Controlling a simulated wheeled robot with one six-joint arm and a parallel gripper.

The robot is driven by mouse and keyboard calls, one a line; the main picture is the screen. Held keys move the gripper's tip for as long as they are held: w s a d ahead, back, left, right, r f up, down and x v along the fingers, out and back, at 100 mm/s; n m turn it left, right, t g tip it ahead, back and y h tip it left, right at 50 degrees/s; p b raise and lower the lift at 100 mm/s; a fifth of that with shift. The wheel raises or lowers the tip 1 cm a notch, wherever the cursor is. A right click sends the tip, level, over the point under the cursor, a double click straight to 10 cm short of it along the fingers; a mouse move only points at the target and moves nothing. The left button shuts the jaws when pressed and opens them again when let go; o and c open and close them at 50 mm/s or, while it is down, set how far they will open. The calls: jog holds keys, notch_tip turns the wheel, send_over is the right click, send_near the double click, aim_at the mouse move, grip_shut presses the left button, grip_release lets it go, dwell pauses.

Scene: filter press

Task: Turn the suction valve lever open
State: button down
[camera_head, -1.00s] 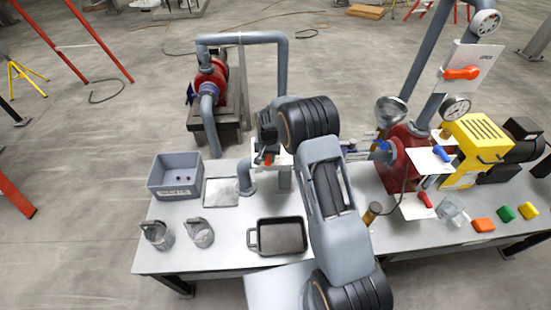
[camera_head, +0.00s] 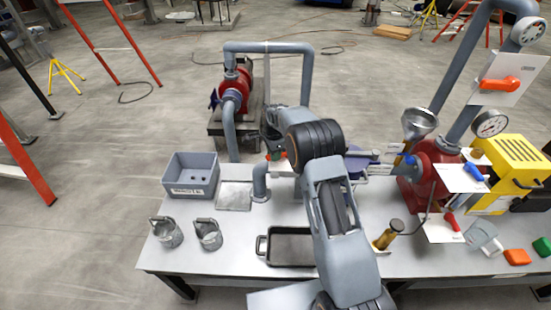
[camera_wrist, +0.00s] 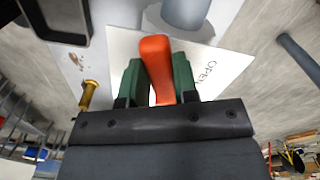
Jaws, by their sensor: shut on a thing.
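The suction valve lever (camera_wrist: 157,65) is an orange-red handle in the wrist view. It stands over a white placard (camera_wrist: 207,70) that bears the word OPEN. My gripper (camera_wrist: 157,72) is shut on the lever, with one green finger on each side of it. In the head view my gripper (camera_head: 275,153) is at the back edge of the table, just right of the grey suction pipe (camera_head: 261,182). My arm and wrist hide most of the valve there, and the lever's exact angle cannot be told.
A grey bin (camera_head: 190,188), two metal cups and a black tray (camera_head: 290,262) are on the table. At right stand a red pump (camera_head: 435,165), a yellow guard (camera_head: 515,160), and other placards with an orange lever (camera_head: 500,84), a blue lever (camera_head: 475,172) and a red lever (camera_head: 452,221).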

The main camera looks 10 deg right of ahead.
jog(key=shift+w+m, duration=0.7)
jog(key=shift+m, duration=0.45)
jog(key=shift+w+m, duration=0.7)
jog(key=shift+m, duration=0.45)
jog(key=shift+r, duration=0.1)
jog(key=c, duration=0.9)
grip_release()
notch_tip(320, 180, up, 14)
jog(key=shift+f+b, duration=0.15)
jog(key=shift+b, duration=0.2)
